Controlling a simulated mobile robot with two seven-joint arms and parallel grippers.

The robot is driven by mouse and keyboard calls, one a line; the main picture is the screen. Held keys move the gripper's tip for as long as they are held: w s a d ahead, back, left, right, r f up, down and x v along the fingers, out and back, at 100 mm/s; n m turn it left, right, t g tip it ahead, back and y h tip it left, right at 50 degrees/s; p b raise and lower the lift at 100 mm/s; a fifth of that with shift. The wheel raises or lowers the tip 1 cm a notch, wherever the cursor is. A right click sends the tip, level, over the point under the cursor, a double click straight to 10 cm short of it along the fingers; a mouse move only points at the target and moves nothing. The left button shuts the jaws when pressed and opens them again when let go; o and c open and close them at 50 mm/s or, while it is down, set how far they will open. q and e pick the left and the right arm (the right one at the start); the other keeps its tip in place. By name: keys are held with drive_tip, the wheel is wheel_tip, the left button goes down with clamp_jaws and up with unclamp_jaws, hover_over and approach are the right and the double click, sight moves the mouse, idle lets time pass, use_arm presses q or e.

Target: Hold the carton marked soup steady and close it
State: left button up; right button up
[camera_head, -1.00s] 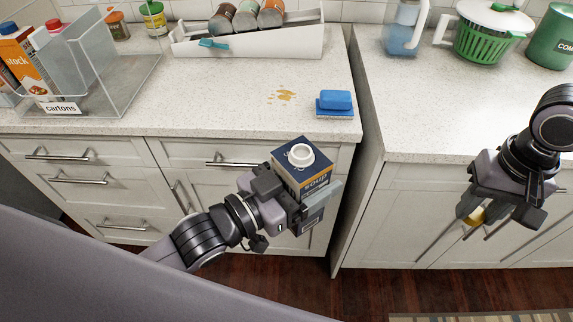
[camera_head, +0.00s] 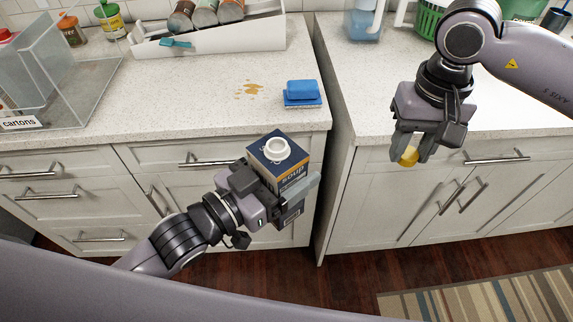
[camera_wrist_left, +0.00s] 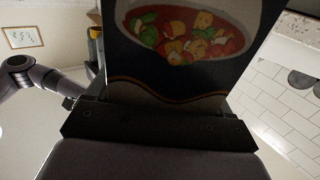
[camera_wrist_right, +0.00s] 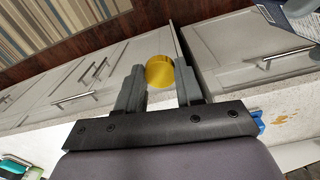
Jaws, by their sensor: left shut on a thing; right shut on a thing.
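The soup carton (camera_head: 268,152) is dark blue with an orange band and a white round spout (camera_head: 277,148) on top, with no cap on it. My left gripper (camera_head: 282,192) is shut on the carton and holds it upright in front of the counter. In the left wrist view the carton (camera_wrist_left: 190,45) shows its picture of a bowl of soup. My right gripper (camera_head: 409,148) is shut on a yellow cap (camera_head: 409,156), to the right of the carton and apart from it. The cap (camera_wrist_right: 160,72) shows between the fingers in the right wrist view.
A blue sponge (camera_head: 303,90) and a brown spill (camera_head: 249,89) are on the left counter. A clear bin labelled cartons (camera_head: 88,92) stands at left. A white rack (camera_head: 215,40) holds several cans. A gap parts the two counters.

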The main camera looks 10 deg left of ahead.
drive_tip(key=a+r+n, duration=0.2)
drive_tip(key=a+r, duration=0.5)
drive_tip(key=a, duration=0.4)
wheel_tip(320, 180, up, 6)
drive_tip(key=f+n, duration=0.1)
drive_tip(key=n, duration=0.1)
hover_over(277, 147)
drive_tip(key=shift+r, duration=0.25)
drive_tip(key=shift+f, duration=0.2)
drive_tip(key=shift+w+f, duration=0.1)
drive_tip(key=shift+f, duration=1.75)
drive_tip(key=shift+f, duration=0.85)
drive_tip(key=shift+f, duration=0.55)
